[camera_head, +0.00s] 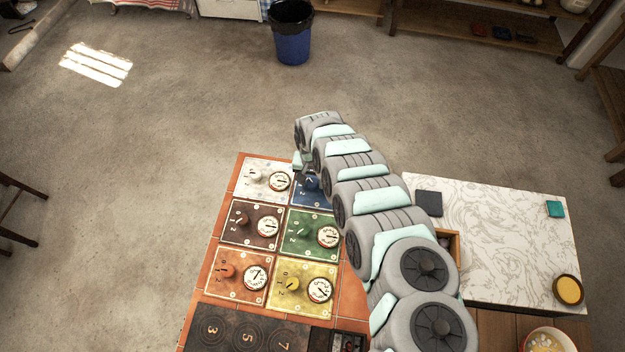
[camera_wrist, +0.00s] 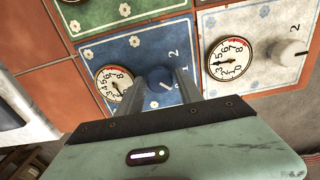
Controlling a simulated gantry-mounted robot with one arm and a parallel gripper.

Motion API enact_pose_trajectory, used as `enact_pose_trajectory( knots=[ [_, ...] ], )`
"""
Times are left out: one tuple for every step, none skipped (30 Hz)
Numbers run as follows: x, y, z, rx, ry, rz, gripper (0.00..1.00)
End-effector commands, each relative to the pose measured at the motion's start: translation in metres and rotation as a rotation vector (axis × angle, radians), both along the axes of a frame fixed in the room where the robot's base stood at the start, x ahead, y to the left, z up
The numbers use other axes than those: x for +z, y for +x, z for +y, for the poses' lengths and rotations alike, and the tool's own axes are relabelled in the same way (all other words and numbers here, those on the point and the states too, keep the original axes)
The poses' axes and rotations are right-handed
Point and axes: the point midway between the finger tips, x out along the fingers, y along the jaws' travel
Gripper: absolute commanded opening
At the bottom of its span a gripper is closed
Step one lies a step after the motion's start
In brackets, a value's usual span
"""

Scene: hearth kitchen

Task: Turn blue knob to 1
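The blue panel (camera_wrist: 118,53) carries a round dial gauge (camera_wrist: 114,83) and the blue knob (camera_wrist: 159,79). In the head view the blue knob (camera_head: 311,183) shows only in part, because my arm hangs over this panel. My gripper (camera_wrist: 160,80) has one finger on each side of the knob, and the fingertips appear to lie against it. A white pointer line shows on the knob, slanting toward the lower right in the wrist view.
A white panel (camera_wrist: 265,20) with its own knob (camera_wrist: 288,51) and gauge (camera_wrist: 229,59) sits close beside. Green (camera_head: 313,222), brown (camera_head: 250,209), orange (camera_head: 225,288) and yellow (camera_head: 302,304) panels lie nearby. A marble-topped counter (camera_head: 500,225) stands to the right.

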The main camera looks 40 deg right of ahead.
Motion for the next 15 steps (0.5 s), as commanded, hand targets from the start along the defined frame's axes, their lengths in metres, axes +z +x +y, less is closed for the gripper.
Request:
enact_pose_trajectory(
  knots=[
    [0.0000, -0.0001, 0.0001, 0.000, 0.000, 0.000, 0.38],
    [0.0000, 0.0000, 0.0000, 0.000, 0.000, 0.000, 0.36],
    [-0.0001, -0.0001, 0.0001, 0.000, 0.000, 0.000, 0.33],
    [-0.0001, -0.0001, 0.0001, 0.000, 0.000, 0.000, 0.30],
    [-0.0001, -0.0001, 0.0001, 0.000, 0.000, 0.000, 0.28],
    [0.0000, 0.0000, 0.0000, 0.000, 0.000, 0.000, 0.24],
    [0.0000, 0.0000, 0.0000, 0.000, 0.000, 0.000, 0.22],
    [0.0000, 0.0000, 0.0000, 0.000, 0.000, 0.000, 0.19],
    [-0.0001, -0.0001, 0.0001, 0.000, 0.000, 0.000, 0.16],
    [-0.0001, -0.0001, 0.0002, 0.000, 0.000, 0.000, 0.14],
    [-0.0001, -0.0001, 0.0002, 0.000, 0.000, 0.000, 0.11],
    [-0.0001, -0.0001, 0.0002, 0.000, 0.000, 0.000, 0.08],
    [-0.0001, 0.0000, 0.0002, 0.000, 0.000, 0.000, 0.06],
    [-0.0001, 0.0000, 0.0002, 0.000, 0.000, 0.000, 0.03],
    [-0.0001, 0.0000, 0.0002, 0.000, 0.000, 0.000, 0.00]
  ],
)
